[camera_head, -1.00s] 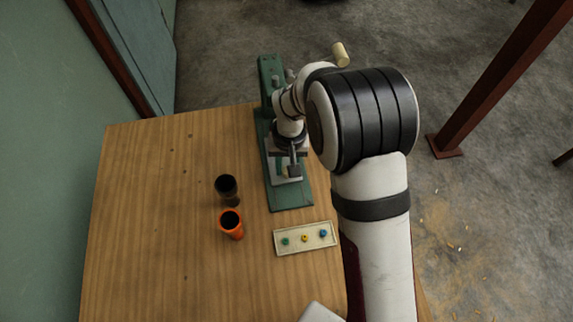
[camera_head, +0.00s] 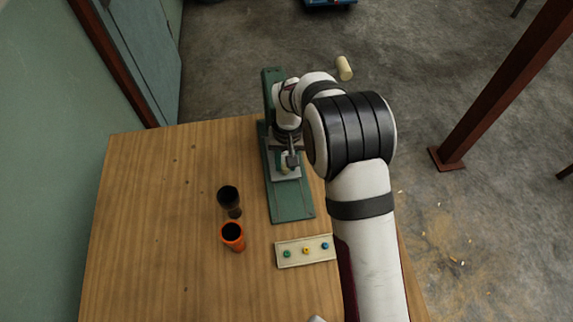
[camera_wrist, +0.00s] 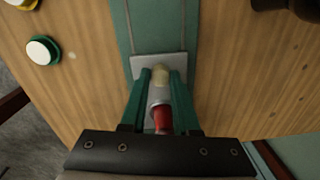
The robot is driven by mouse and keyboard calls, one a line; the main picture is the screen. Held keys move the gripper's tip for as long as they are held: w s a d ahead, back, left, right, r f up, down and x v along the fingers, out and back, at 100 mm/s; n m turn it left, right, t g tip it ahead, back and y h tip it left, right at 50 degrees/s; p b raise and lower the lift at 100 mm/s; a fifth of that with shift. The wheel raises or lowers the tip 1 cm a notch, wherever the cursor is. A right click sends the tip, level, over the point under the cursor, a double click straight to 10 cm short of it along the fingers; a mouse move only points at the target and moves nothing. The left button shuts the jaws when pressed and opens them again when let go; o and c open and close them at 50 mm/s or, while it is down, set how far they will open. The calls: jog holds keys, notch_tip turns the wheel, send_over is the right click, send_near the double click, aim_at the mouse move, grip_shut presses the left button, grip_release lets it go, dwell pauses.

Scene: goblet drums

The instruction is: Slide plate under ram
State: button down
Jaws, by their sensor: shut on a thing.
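The light grey plate (camera_wrist: 143,63) lies flat on the green press base (camera_wrist: 147,25). It carries a pale round knob (camera_wrist: 160,72). My gripper (camera_wrist: 163,79) has its green fingers on both sides of the knob, shut on the plate by it. In the head view the plate (camera_head: 288,177) is on the middle part of the base (camera_head: 293,209), in front of the green press column (camera_head: 270,82). A silver cylinder (camera_wrist: 160,94) with a red part (camera_wrist: 162,119) shows between the fingers in the wrist view. My arm hides most of the ram area.
A dark cup (camera_head: 228,196) and an orange cup (camera_head: 233,241) stand left of the base. A pale handle (camera_head: 344,68) sticks out behind my arm. The table's left side (camera_head: 150,220) is clear.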

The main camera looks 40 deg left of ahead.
jog(key=c, duration=0.7)
grip_release()
jog(key=shift+a, duration=0.15)
jog(key=shift+o, duration=0.2)
jog(key=shift+r, duration=0.1)
notch_tip(320, 180, up, 16)
jog(key=shift+w+d, duration=0.2)
jog(key=shift+d, duration=0.1)
notch_tip(320, 180, up, 6)
jog(key=shift+f, duration=0.15)
